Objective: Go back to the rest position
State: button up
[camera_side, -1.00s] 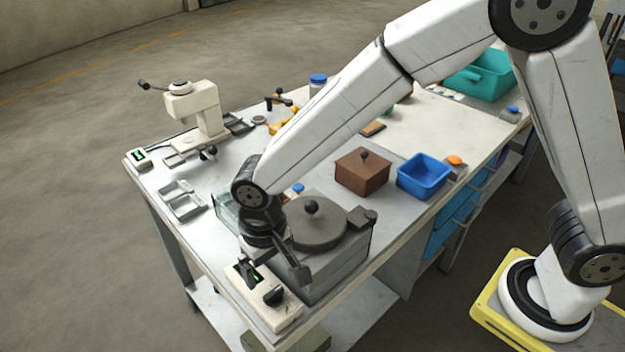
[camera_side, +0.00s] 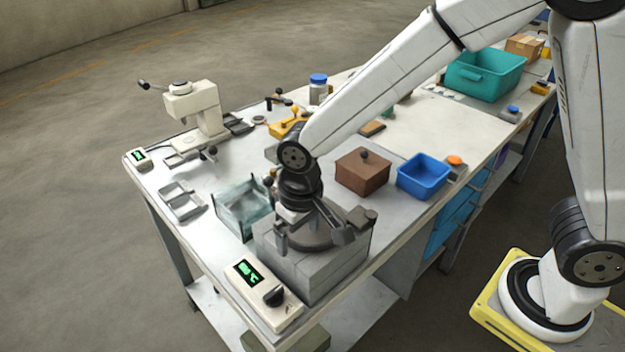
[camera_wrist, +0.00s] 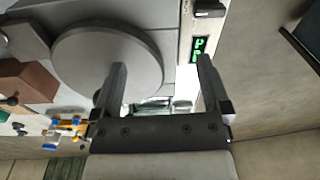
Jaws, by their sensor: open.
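My gripper (camera_side: 308,238) is over the round lid of the grey furnace (camera_side: 318,270) in the side view, and the wrist hides part of the lid. In the wrist view my gripper (camera_wrist: 160,85) has its two fingers spread apart, with nothing between them.
A clear glass tank (camera_side: 240,208) stands left of the furnace. A brown box (camera_side: 362,172) with a knob and a blue bin (camera_side: 423,177) are to the right. A press (camera_side: 197,112) and a metal tray (camera_side: 181,201) stand farther left. The teal bin (camera_side: 487,75) is at the far right.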

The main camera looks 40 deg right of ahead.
jog(key=shift+m+t, duration=0.3)
jog(key=shift+t, duration=0.3)
jog(key=s+d, duration=0.1)
jog(key=d, duration=0.6)
jog(key=s+d, duration=0.1)
jog(key=d, duration=0.3)
jog(key=shift+s+r, duration=0.25)
jog(key=shift+s, duration=0.1)
jog(key=s+d, duration=0.4)
jog(key=d, duration=0.3)
jog(key=shift+s+f+t, duration=0.2)
jog(key=shift+s+t, duration=0.1)
jog(key=shift+t, duration=0.1)
jog(key=shift+a, duration=0.1)
dwell(4.8)
